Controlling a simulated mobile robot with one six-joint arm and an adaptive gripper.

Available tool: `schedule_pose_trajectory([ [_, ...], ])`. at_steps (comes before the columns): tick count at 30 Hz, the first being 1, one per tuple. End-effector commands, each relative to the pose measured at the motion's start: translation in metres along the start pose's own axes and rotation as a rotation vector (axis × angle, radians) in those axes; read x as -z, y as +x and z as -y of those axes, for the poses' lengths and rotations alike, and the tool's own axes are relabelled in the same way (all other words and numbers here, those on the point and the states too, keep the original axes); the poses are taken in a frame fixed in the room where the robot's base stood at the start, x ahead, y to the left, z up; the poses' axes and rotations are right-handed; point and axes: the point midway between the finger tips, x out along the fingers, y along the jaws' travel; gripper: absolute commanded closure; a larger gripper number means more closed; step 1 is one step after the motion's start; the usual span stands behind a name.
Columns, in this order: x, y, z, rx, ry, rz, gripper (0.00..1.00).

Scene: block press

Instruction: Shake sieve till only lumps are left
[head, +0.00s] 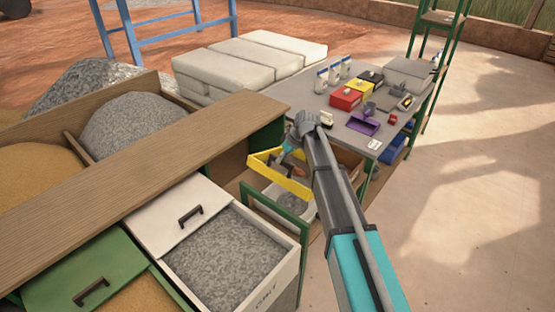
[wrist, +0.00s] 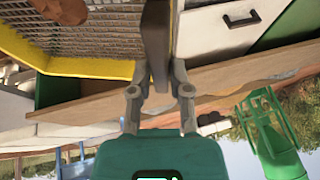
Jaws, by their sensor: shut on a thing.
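The yellow-framed sieve (head: 288,184) is in the middle of the head view, above a pale tub (head: 306,213) with grey material in it. My gripper (head: 287,155) is at the sieve's far side, partly hidden by my arm. In the wrist view my gripper (wrist: 158,85) is shut on a dark handle (wrist: 155,42). The sieve's yellow rim (wrist: 60,64) and wire mesh (wrist: 112,28) show at the upper left there. A brown lump (wrist: 62,10) lies on the mesh at the picture's edge. The rest of the mesh is cut off.
A bin of grey gravel (head: 222,262) stands at the front, beside a green frame (head: 277,212). A wooden board (head: 130,160) crosses the bins on the left. A grey table (head: 300,93) with red and yellow boxes stands behind. Open floor (head: 465,200) lies to the right.

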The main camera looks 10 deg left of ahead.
Motion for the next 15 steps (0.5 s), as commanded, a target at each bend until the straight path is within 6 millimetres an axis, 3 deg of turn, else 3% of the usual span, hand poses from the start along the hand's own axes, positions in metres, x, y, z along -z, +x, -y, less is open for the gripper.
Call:
schedule_pose_trajectory([
  [6, -0.0004, 0.0011, -0.0035, -0.011, -0.004, 0.005, 1.0],
  [7, -0.0003, 0.0012, -0.0033, -0.011, -0.004, 0.005, 0.74],
  [9, -0.0001, 0.0013, -0.0028, -0.01, -0.004, 0.005, 0.61],
  [12, 0.0002, 0.0016, -0.0018, -0.009, -0.004, 0.005, 0.43],
  [15, 0.0006, 0.0019, -0.0005, -0.007, -0.005, 0.005, 0.43],
])
